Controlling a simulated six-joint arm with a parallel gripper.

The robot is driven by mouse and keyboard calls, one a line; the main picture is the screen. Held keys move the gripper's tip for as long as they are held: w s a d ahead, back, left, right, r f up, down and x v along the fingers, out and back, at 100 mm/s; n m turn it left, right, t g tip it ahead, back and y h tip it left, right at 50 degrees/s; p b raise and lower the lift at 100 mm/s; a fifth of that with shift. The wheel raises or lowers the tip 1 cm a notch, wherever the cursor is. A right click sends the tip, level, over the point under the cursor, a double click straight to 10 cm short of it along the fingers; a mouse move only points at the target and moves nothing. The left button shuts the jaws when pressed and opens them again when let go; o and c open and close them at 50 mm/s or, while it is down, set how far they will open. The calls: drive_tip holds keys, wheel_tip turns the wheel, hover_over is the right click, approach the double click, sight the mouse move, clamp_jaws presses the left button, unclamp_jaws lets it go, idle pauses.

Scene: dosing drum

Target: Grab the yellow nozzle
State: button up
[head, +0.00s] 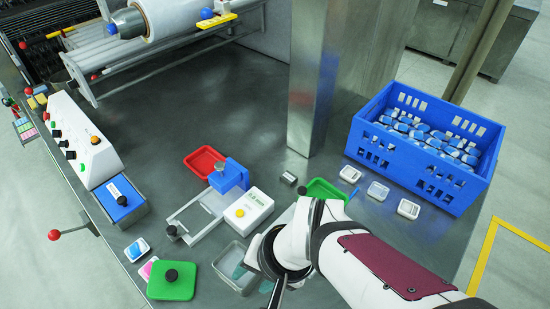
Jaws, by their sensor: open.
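I cannot pick out a yellow nozzle for certain. A yellow bar (216,20) with a blue knob sits at the top, beside the white roller. My white arm reaches in from the lower right. My gripper (276,289) points down near the front of the grey table, beside a clear tray (228,270). It is open. Its fingertips are small and partly hidden by my wrist, and I see nothing held between them.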

drive_tip(key=w+a+f+m+t, duration=0.25)
drive_tip(key=w+a+f, duration=0.25)
drive_tip(key=a+f, duration=0.3)
drive_tip(key=d+f+t+h, duration=0.1)
drive_tip(key=h, duration=0.1)
drive_tip(key=d+f+t+h, duration=0.1)
drive_tip(key=t+h, duration=0.1)
drive_tip(key=s+d+f+n+t+h, duration=0.1)
drive_tip(key=d+f+t+h, duration=0.1)
drive_tip(key=shift+d+t+h, duration=0.1)
drive_tip(key=shift+t+h, duration=0.15)
drive_tip(key=shift+h, duration=0.15)
drive_tip(key=d+r+n+t+h, duration=0.2)
drive_tip(key=d+t+h, duration=0.1)
drive_tip(key=d, duration=0.1)
drive_tip(key=shift+m+y, duration=0.25)
drive_tip(key=shift+y, duration=0.15)
drive_tip(key=x, duration=1.4)
drive_tip(key=shift+w+f, duration=0.1)
drive_tip(key=shift+w, duration=0.1)
clamp_jaws()
